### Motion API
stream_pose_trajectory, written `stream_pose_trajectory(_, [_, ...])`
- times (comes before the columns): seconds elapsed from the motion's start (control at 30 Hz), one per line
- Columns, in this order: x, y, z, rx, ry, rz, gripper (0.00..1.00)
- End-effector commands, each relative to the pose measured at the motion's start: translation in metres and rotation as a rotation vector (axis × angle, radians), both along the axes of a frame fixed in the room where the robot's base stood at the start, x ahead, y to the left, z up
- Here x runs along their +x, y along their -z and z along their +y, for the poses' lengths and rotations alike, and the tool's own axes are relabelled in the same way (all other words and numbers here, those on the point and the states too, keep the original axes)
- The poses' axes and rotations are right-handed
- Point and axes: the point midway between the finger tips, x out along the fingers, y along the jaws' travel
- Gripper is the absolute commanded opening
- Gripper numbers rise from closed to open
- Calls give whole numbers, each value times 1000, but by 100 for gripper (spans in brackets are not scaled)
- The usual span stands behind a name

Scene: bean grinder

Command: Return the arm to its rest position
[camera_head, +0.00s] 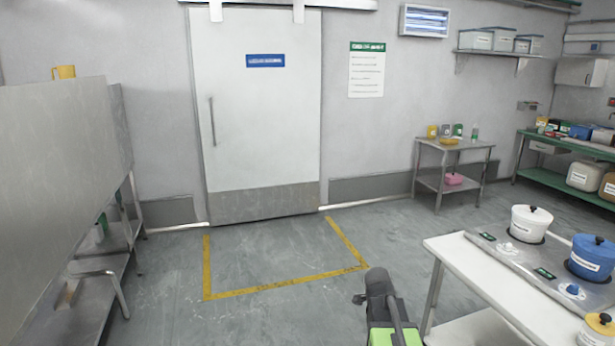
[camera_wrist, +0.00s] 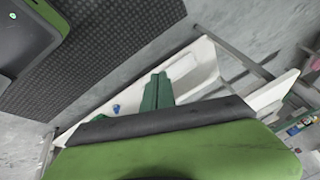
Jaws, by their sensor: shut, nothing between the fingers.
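My gripper (camera_wrist: 160,78) shows in the wrist view as two green fingers lying together, shut and empty. Around it are the green and dark parts of my own arm. In the head view, the dark and green part of my arm (camera_head: 385,310) is at the bottom edge, left of the white table (camera_head: 445,246). The fingers cannot be made out there. In the wrist view the fingers lie in front of a white surface (camera_wrist: 205,62), with a small blue thing (camera_wrist: 116,107) to their left. I cannot tell the distance to it.
A white pot (camera_head: 530,224) and a blue pot (camera_head: 592,258) stand on the white table at right. A steel unit with tall panels (camera_head: 60,170) is at left. The floor (camera_head: 280,262) inside the yellow lines, before the door (camera_head: 255,110), is clear. A small steel table (camera_head: 455,146) stands at the back.

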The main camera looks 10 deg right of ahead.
Motion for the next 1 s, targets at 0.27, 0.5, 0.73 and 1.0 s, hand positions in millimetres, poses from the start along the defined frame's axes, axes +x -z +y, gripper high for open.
stream_pose_trajectory(0.27, [-10, -10, 219, 133, -857, 255, 0])
stream_pose_trajectory(0.5, [-49, -3, 268, 216, -1548, 412, 0])
stream_pose_trajectory(0.73, [-54, -3, 272, 194, -1825, 466, 0])
stream_pose_trajectory(1.0, [-53, -3, 271, 190, -1832, 468, 0])
